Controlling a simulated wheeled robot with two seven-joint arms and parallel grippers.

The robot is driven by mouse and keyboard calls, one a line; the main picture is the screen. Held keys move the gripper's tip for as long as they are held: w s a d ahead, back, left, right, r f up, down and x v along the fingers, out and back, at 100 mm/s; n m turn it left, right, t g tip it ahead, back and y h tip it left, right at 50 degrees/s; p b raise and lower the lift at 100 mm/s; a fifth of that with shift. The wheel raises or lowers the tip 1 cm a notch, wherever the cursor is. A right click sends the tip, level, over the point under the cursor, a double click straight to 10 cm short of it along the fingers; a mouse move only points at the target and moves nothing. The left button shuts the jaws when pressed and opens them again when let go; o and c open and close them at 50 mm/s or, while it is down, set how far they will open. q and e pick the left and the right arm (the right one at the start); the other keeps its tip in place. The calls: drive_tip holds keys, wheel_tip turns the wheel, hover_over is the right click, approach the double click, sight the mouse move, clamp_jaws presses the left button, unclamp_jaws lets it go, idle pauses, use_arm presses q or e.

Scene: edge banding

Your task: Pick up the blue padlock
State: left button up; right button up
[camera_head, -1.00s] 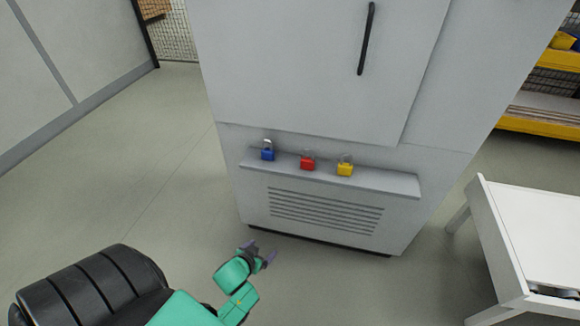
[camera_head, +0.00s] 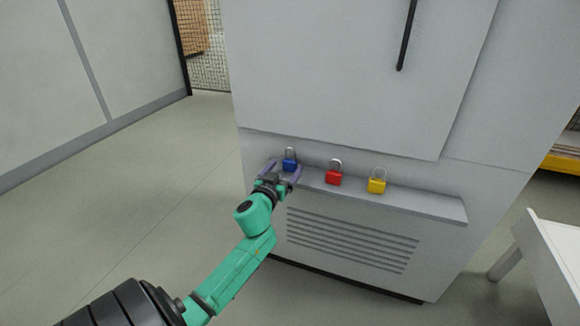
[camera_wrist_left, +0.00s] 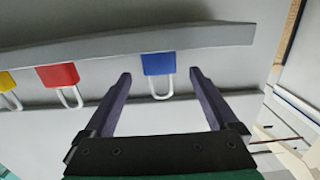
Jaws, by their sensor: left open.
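The blue padlock (camera_head: 289,163) stands upright at the left end of a narrow grey ledge (camera_head: 425,204) on the cabinet front. My left gripper (camera_head: 281,171) is open at the ledge, with a finger on either side of the blue padlock in the head view. In the left wrist view the blue padlock (camera_wrist_left: 158,66) appears upside down, beyond and between the tips of the open left gripper (camera_wrist_left: 160,78). The fingers do not appear to touch it. My right gripper is not in view.
A red padlock (camera_head: 333,175) and a yellow padlock (camera_head: 377,182) stand on the same ledge to the right. The grey cabinet (camera_head: 330,80) rises behind them. A white table (camera_head: 560,255) is at the right edge. The floor at left is clear.

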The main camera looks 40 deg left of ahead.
use_arm(q)
drive_tip(key=shift+x, duration=1.2)
drive_tip(key=shift+s, duration=0.15)
drive_tip(key=shift+c, duration=0.3)
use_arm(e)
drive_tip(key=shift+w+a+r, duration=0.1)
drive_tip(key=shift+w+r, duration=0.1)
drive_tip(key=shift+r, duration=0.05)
use_arm(q)
clamp_jaws()
drive_tip(key=shift+f, duration=0.1)
drive_tip(key=shift+d, duration=0.1)
drive_tip(key=shift+r, duration=0.25)
wheel_tip(320, 180, up, 7)
drive_tip(key=p, duration=0.4)
drive_tip(key=f+v, duration=0.1)
drive_tip(key=v, duration=1.9)
drive_tip(key=shift+f, duration=0.25)
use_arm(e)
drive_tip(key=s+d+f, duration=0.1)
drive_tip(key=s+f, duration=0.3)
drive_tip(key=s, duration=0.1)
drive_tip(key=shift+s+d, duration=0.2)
